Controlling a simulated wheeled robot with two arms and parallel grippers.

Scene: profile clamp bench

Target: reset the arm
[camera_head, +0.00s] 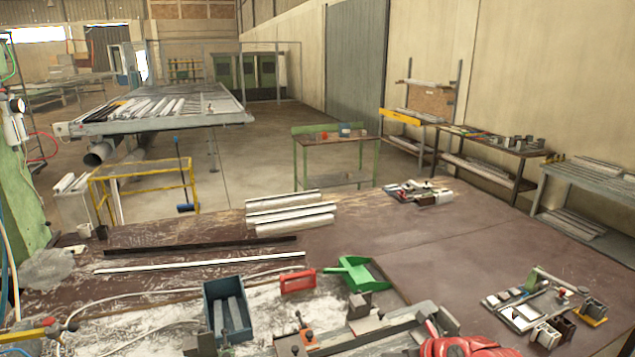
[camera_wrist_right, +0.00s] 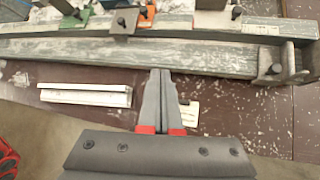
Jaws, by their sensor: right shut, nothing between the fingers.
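My right gripper (camera_wrist_right: 161,73) shows in the right wrist view with its two grey fingers together and nothing between them. Its tips point at the near side of a long grey clamp rail (camera_wrist_right: 110,52) and look close to it; I cannot tell whether they touch. The bench clamp (camera_head: 385,329) shows at the lower edge of the head view. Neither of my grippers can be made out in the head view, and my left gripper is in no view.
A white profile piece (camera_wrist_right: 85,95) and a pale slotted plate (camera_wrist_right: 187,115) lie beside my right fingers. The bench (camera_head: 420,245) also holds a blue bin (camera_head: 228,310), a green dustpan (camera_head: 358,275) and a red coiled thing (camera_head: 465,346). The bench's middle right is clear.

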